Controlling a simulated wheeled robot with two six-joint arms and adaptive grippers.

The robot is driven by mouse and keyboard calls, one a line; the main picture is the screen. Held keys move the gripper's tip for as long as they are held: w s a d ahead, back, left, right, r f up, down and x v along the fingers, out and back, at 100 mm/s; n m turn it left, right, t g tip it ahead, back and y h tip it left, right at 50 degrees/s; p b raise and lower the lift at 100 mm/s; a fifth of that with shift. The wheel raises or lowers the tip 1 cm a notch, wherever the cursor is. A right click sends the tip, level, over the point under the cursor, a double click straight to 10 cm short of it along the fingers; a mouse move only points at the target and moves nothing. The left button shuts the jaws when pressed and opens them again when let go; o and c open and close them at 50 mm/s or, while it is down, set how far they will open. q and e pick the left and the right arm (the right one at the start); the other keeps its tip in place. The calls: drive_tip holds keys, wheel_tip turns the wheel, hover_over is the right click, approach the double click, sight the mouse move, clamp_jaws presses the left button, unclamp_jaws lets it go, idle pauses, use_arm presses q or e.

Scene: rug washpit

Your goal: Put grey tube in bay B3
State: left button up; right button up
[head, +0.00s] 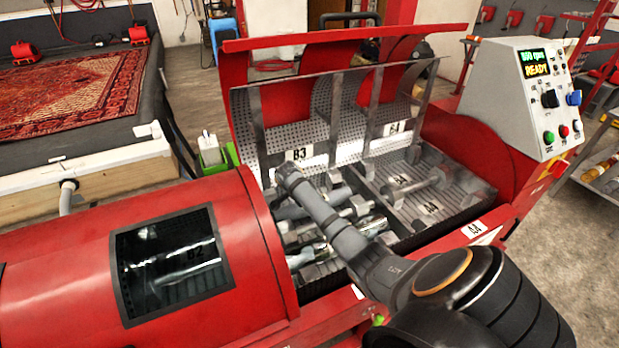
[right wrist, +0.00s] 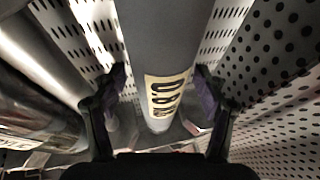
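The grey tube (right wrist: 168,50) runs between the fingers of my right gripper (right wrist: 160,88) in the right wrist view. It carries a cream label with dark marks and has a pale band near its far end. A finger stands close on each side; contact on both sides is not clear. In the head view my right arm reaches over the open drum and hides the gripper and most of this tube. My left gripper is in neither view.
The red lid (head: 240,110) stands open behind the bays. Shiny metal tubes (head: 300,258) lie in the drum below my arm. Bay B4 (head: 394,128) is right of B3. A control box (head: 522,95) reading READY stands at the right. A window (head: 170,262) shows the closed left drum.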

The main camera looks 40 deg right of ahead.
drive_tip(key=w+p+v, duration=0.1)
drive_tip(key=v, duration=1.1)
drive_tip(key=shift+s+r, duration=0.2)
drive_tip(key=shift+s, duration=0.25)
drive_tip(key=shift+s+d, duration=0.1)
